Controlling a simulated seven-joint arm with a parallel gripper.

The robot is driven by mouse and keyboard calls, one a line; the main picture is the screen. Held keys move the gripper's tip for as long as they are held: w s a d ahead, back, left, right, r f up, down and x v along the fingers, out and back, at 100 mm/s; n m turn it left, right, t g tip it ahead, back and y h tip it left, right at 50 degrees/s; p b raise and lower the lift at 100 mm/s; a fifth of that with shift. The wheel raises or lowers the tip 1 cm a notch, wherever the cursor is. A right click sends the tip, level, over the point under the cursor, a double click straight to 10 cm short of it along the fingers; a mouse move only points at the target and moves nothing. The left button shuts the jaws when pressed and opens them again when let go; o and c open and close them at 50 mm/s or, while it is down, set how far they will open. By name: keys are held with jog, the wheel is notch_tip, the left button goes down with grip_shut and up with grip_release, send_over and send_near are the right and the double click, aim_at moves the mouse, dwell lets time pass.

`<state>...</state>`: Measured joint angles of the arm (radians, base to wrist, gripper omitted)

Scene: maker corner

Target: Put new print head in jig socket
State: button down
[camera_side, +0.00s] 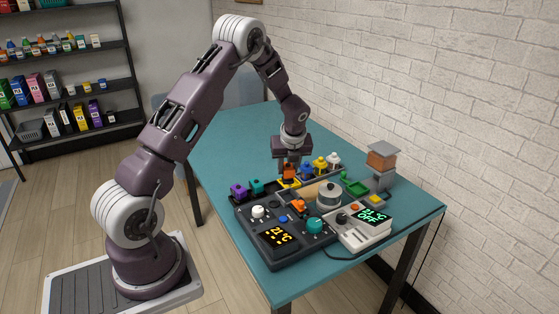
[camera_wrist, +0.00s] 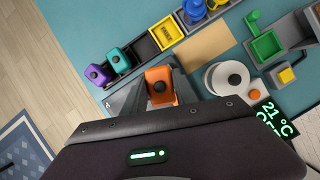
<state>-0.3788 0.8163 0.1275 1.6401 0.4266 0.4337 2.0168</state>
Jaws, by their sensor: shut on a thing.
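My gripper (camera_side: 290,161) is shut on an orange print head (camera_side: 289,171), which has a dark round top. In the wrist view, the orange head (camera_wrist: 160,86) sits between the fingertips (camera_wrist: 160,80). It appears held above the back edge of the dark console, close to the rack; the side view does not show clearly whether it touches anything below. The dark rack (camera_wrist: 127,72) holds purple (camera_wrist: 97,74) and teal (camera_wrist: 118,60) heads, then an empty dark slot and a yellow-marked slot (camera_wrist: 167,33). I cannot make out the jig socket for certain; my gripper hides part of the console.
The dark console (camera_side: 274,254) has knobs and a lit display. Blue (camera_side: 306,170), yellow (camera_side: 320,165) and white (camera_side: 334,161) heads stand behind. The teal table (camera_side: 232,130) is clear at far left.

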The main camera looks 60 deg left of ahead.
aim_at(288, 180)
jog(key=shift+f, duration=3.2)
jog(key=shift+f, duration=0.4)
jog(key=c, duration=0.9)
grip_release()
jog(key=shift+r, duration=3.45)
jog(key=shift+d, duration=0.1)
